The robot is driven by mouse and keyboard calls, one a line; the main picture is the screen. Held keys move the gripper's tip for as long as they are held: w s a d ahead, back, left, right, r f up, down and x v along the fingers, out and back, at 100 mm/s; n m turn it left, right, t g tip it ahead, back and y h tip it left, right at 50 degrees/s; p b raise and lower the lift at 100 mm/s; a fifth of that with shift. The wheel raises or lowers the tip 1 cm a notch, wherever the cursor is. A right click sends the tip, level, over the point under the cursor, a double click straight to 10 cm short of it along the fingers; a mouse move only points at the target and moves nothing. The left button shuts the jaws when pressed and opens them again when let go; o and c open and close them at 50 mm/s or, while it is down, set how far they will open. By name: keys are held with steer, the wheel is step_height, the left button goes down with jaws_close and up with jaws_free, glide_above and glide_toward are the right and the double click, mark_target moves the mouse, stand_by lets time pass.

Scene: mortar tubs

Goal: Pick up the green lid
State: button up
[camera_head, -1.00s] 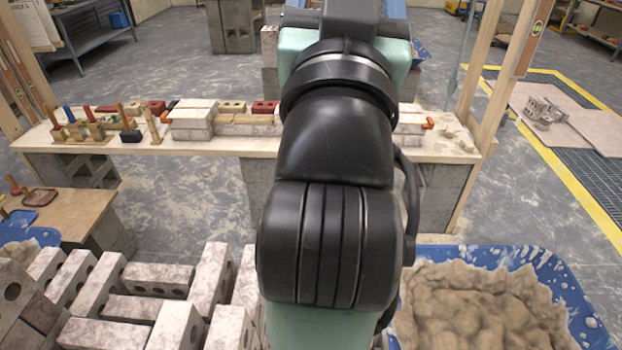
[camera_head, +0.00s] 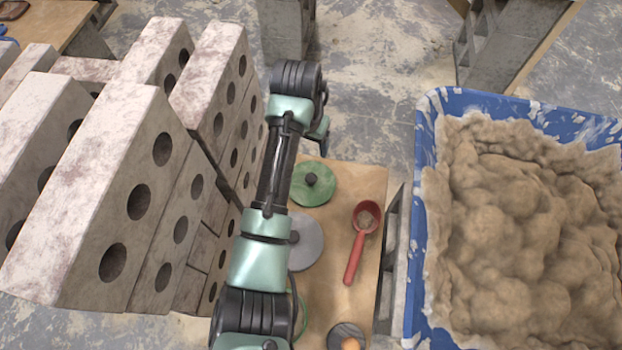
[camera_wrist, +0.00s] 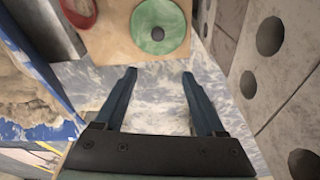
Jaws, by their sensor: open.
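The green lid (camera_head: 313,184) is a round disc with a dark knob at its centre. It lies flat at the far end of a small wooden board, just right of my arm in the head view. It also shows at the top of the wrist view (camera_wrist: 146,36). My gripper (camera_wrist: 160,72) is open in the wrist view, with its two blue fingers apart and nothing between them. The lid lies beyond the fingertips, not touching them. In the head view the fingers are hidden behind my arm.
On the wooden board (camera_head: 335,235) are a grey disc (camera_head: 308,243), partly behind my arm, a red scoop (camera_head: 358,245) and a small dark disc (camera_head: 343,335). A blue tub of mortar (camera_head: 425,180) stands right. Stacked holed bricks (camera_head: 140,195) rise close on the left.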

steer(key=g+b, duration=0.1)
steer(key=b, duration=0.2)
glide_above(311, 178)
steer(key=a, duration=0.1)
step_height(311, 178, down, 9)
steer(key=f+b, duration=0.1)
steer(key=f, duration=0.1)
steer(key=f+b, duration=0.3)
steer(key=f, duration=0.1)
steer(key=shift+d+f, duration=0.2)
steer(key=shift+d, duration=0.2)
steer(key=shift+c, duration=0.4)
jaws_close()
